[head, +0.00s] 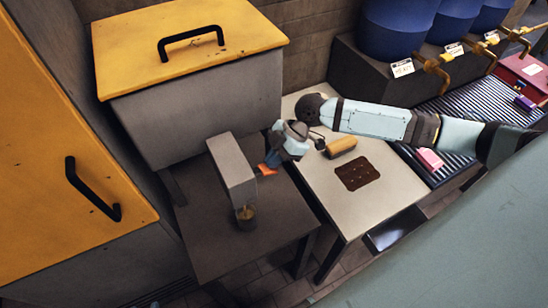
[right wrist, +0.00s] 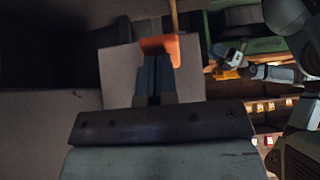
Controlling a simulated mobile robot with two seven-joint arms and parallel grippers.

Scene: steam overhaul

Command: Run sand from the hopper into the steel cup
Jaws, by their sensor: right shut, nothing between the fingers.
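The grey hopper (head: 200,105) with its yellow lid (head: 190,45) stands at the back left in the head view. Its grey spout box (head: 231,170) stands over a dark bench. The small steel cup (head: 246,221) is under the spout's lower end, with sand colour at its mouth; how full it is I cannot tell. An orange tab (head: 266,169) shows at the side of the spout box. My right gripper (head: 271,159) is shut and empty, its fingertips at this tab. In the right wrist view the shut fingers overlap the orange tab (right wrist: 160,46); contact is unclear. My left gripper is not in view.
A pale table (head: 350,205) beside the bench holds a yellow roll (head: 341,147) and a dark brown mat (head: 357,173). My right arm crosses above it. Blue barrels (head: 397,25) with brass taps stand behind a roller conveyor (head: 460,115). The bench front (head: 235,255) is clear.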

